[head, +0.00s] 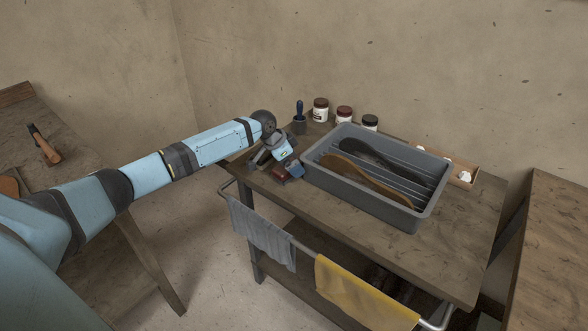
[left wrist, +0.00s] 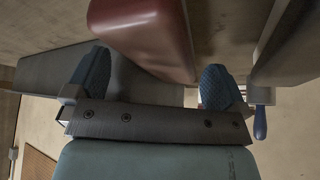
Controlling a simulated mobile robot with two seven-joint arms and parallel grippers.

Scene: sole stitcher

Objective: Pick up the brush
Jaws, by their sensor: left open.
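A small block with a reddish-brown back (head: 293,169), seemingly the brush, lies on the workbench at the left of the grey tray. In the left wrist view the red-brown back (left wrist: 140,32) is large and close, with a grey part beside it. My left gripper (head: 281,170) is right at the block, pointing down to the bench. Its two blue textured fingers (left wrist: 157,68) are apart, and the block is in front of and partly between them. I cannot tell whether they touch it. The right gripper is not in view.
The grey tray (head: 417,216) holds two sole-shaped pieces. A blue-handled tool (head: 299,108) stands in a holder behind the gripper, near several jars (head: 320,110). A wooden box (head: 464,174) is at the back right. Grey (head: 262,236) and yellow (head: 360,298) cloths hang on the front rail.

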